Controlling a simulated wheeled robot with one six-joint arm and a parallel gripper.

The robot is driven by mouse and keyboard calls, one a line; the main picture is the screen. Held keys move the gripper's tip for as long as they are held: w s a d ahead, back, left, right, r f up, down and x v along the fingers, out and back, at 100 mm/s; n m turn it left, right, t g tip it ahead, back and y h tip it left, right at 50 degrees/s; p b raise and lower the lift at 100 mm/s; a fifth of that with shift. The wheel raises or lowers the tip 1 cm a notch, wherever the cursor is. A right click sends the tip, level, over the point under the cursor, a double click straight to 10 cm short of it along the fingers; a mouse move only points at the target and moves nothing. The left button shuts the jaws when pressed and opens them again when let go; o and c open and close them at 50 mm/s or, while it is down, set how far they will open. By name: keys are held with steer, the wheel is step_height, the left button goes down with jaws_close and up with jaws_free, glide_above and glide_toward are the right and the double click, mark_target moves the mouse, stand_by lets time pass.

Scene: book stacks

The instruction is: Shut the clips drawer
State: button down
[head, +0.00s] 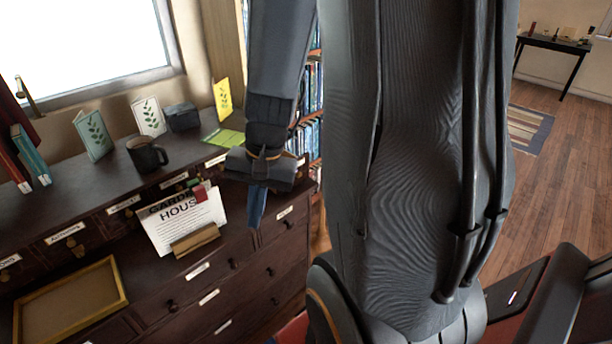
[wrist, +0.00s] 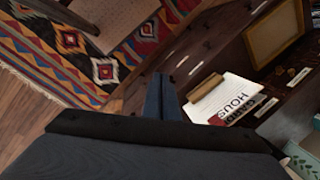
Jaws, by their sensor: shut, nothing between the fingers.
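The dark wood cabinet (head: 150,205) has a row of small drawers with white labels under its top and larger drawers below. No label reads clearly as clips, so I cannot tell which drawer is the clips drawer or how far out it stands. A labelled drawer front (head: 284,222) shows at the cabinet's right end, just right of my gripper (head: 256,222). My gripper is shut, empty and points down in front of the cabinet. In the wrist view its blue fingers (wrist: 160,92) are together, beside the cabinet's front. My gripper and forearm hide part of the cabinet's right end.
A printed sign (head: 180,222) in a wooden holder and an empty tan frame (head: 70,305) sit on the cabinet's lower ledge. A mug (head: 146,155), cards and a dark box (head: 183,117) stand on top. A patterned rug (wrist: 85,50) covers the floor.

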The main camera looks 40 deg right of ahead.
steer(key=w+d+f+m+t+b, duration=0.1)
steer(key=d+f+m+t, duration=0.15)
steer(key=d+m, duration=0.7)
steer(key=w+d+f+m+t+h+b, duration=0.1)
steer(key=w+d+m+t+b, duration=0.15)
steer(key=d+m, duration=0.65)
steer(key=d+f+m+t+b, duration=0.1)
steer(key=d+m+t, duration=0.3)
steer(key=d+m, duration=0.45)
steer(key=n+p, duration=0.1)
steer(key=p, duration=0.1)
glide_toward(301, 176)
steer(key=f+x, duration=0.1)
steer(key=x, duration=0.3)
steer(key=shift+w+a, duration=0.2)
steer(key=shift+w, duration=0.4)
